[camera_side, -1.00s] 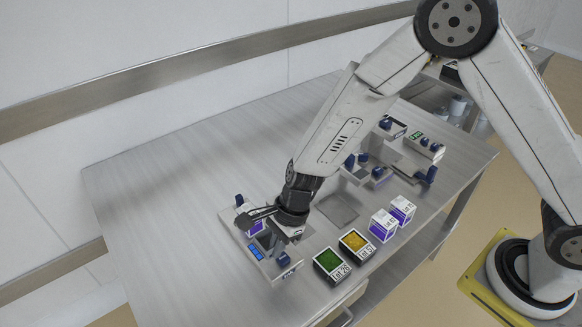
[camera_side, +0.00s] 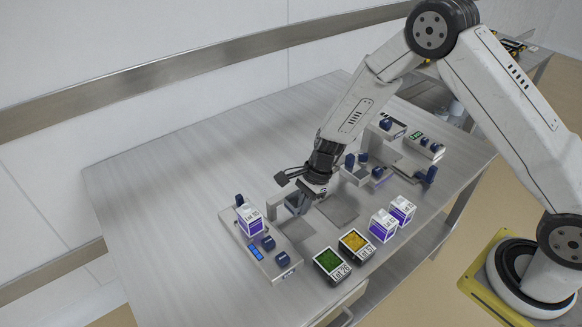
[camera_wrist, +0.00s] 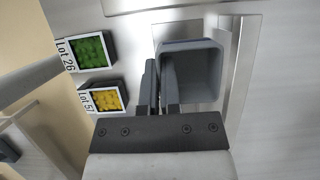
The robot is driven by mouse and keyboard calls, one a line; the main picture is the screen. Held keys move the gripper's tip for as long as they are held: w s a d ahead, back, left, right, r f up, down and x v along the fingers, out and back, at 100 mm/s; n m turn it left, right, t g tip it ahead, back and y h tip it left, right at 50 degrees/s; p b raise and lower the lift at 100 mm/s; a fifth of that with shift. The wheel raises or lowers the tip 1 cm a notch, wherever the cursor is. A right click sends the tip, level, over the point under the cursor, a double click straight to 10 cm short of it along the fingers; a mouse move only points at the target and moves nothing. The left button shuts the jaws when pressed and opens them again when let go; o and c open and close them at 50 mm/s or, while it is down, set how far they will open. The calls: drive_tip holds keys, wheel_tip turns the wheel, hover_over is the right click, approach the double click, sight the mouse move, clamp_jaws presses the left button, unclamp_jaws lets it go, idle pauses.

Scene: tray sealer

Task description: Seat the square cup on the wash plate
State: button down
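The square cup (camera_wrist: 191,72) is dark grey and open-topped, seen from above in the wrist view. My gripper (camera_wrist: 161,80) has its two fingers closed on either side of the cup's left wall. In the side view the cup (camera_side: 298,204) hangs under my gripper (camera_side: 308,192), right of the left-hand station. A flat grey square plate (camera_side: 338,209), which looks like the wash plate, lies on the table just right of the cup.
The left station (camera_side: 274,262) has blue knobs and a purple-white carton (camera_side: 250,221). Two trays, green (camera_side: 329,261) and yellow (camera_side: 355,241), lie at the front. Two cartons (camera_side: 383,225) (camera_side: 402,210) stand right of them. A machine with blue knobs (camera_side: 377,174) stands behind the plate.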

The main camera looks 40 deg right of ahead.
sight(298, 237)
drive_tip(key=shift+f, duration=0.15)
drive_tip(key=shift+f, duration=4.05)
drive_tip(key=shift+f, duration=0.2)
drive_tip(key=c, duration=0.7)
unclamp_jaws()
drive_tip(key=shift+c, duration=0.2)
drive_tip(key=shift+r, duration=0.1)
drive_tip(key=shift+r, duration=3.9)
